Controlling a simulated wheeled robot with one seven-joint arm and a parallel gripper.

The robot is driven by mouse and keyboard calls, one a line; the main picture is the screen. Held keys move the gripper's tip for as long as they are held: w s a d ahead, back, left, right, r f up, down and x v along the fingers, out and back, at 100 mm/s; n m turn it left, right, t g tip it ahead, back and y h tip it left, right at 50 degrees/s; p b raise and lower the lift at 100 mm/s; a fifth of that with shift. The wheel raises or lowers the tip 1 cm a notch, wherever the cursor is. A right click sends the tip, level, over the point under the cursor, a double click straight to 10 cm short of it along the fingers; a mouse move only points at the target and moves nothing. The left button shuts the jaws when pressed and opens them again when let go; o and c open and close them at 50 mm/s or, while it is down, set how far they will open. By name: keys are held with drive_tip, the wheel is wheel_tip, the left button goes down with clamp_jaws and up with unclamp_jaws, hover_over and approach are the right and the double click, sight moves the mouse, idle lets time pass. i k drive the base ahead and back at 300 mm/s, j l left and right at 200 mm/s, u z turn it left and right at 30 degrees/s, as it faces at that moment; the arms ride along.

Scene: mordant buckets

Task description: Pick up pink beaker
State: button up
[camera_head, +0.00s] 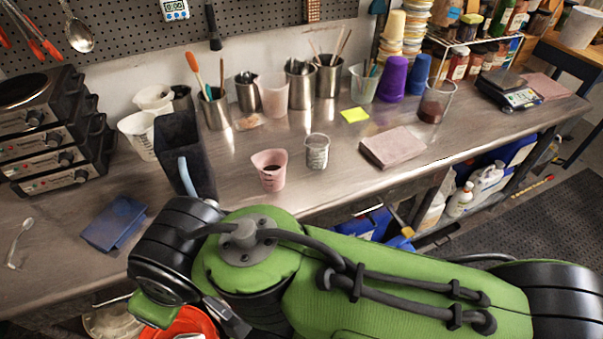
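The pink beaker (269,171) stands upright on the steel bench, near its front edge and left of centre. It has a pouring lip and something dark inside. My arm crosses the lower part of the view, below and in front of the beaker. A dark metal part low beside my arm may belong to my gripper, but its fingertips are hidden or out of the frame. I cannot tell whether it is open or shut. Nothing of mine visibly touches the beaker.
A clear cup (317,151) stands close right of the beaker. A tall dark container (183,150) stands to its left. A pink block (392,147) lies farther right. Steel tool pots (301,86) and a pale translucent beaker (272,97) stand behind. A blue folded item (113,222) lies left.

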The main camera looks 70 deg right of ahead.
sight(270, 164)
drive_tip(key=z, duration=2.15)
